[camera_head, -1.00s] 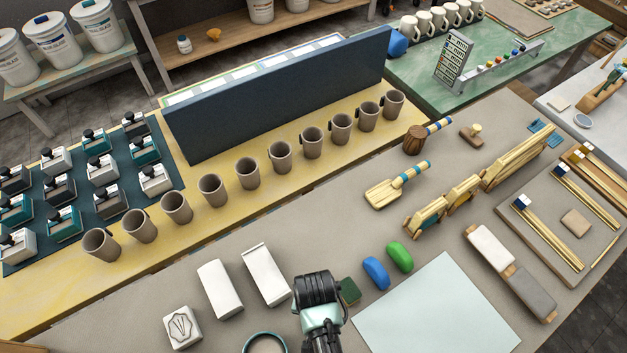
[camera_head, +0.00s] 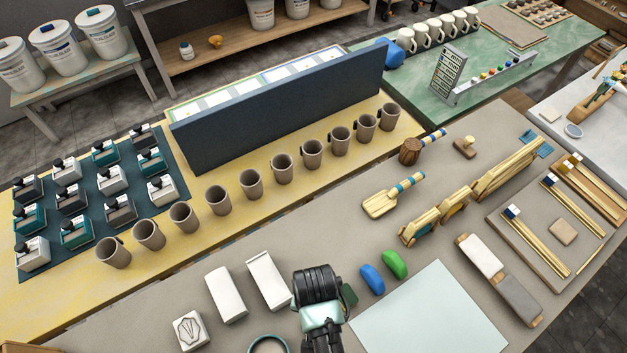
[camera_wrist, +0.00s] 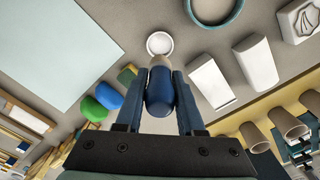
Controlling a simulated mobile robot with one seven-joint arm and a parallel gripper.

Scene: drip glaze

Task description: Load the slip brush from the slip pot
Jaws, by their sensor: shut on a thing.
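My gripper (camera_wrist: 159,105) is shut on the slip brush (camera_wrist: 160,90), whose thick dark-blue handle stands between the two fingers in the wrist view. Its paler far end points at a small round white pot (camera_wrist: 159,43), which looks like the slip pot. The brush's end overlaps the pot's near rim; I cannot tell whether the bristles are inside or above it. In the head view my gripper (camera_head: 318,290) is at the bottom middle, and my arm hides the brush and pot there.
A teal-rimmed round vessel (camera_head: 268,346) and white blocks (camera_head: 225,293) lie left of my gripper. Blue (camera_head: 372,279) and green (camera_head: 395,264) lumps and a pale sheet (camera_head: 430,315) lie right. A row of brown mugs (camera_head: 217,200) stands beyond.

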